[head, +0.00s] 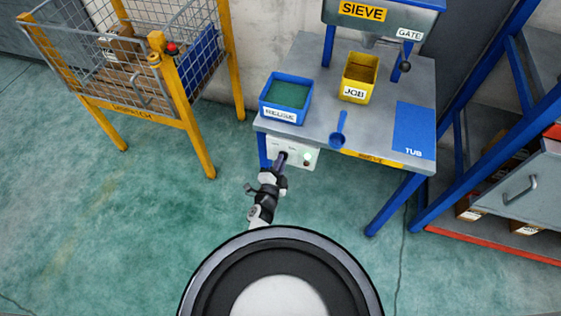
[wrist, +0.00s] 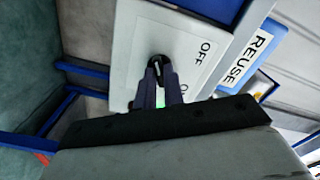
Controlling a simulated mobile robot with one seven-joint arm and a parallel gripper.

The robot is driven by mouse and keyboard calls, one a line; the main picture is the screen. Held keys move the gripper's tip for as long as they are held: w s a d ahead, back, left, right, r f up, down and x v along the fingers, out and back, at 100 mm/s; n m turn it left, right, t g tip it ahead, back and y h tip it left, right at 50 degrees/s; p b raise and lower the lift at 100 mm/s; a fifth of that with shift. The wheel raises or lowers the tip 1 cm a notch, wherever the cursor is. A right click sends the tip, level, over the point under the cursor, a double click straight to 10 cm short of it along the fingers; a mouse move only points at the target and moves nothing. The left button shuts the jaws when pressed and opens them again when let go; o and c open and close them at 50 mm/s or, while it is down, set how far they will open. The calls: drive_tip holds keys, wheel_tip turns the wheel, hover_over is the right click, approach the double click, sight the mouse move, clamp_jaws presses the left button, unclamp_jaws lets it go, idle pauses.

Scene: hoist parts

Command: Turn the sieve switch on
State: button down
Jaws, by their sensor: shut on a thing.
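The sieve switch panel (head: 305,152) is a pale plate on the front of the bench, below the blue REUSE tub. It fills the upper middle of the wrist view (wrist: 135,50), with OFF readable and a second label partly covered by my fingers. My gripper (head: 281,158) is at the left half of the panel. In the wrist view its fingers (wrist: 159,75) are shut on the dark switch knob (wrist: 156,60). The fingers hide most of the knob, so I cannot tell which way it is turned. A green spot (wrist: 160,99) shows between the fingers.
On the bench (head: 315,125) stand the REUSE tub (head: 286,97) and a yellow JOB tub (head: 359,77). A blue scoop (head: 339,131) and blue TUB mat (head: 414,131) lie there. The sieve (head: 385,22) is behind. A yellow cage (head: 150,70) stands left; floor in front is clear.

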drive_tip(key=shift+r, duration=0.1)
idle(0.3)
drive_tip(key=c, duration=1.5)
unclamp_jaws()
drive_tip(key=shift+s, duration=0.1)
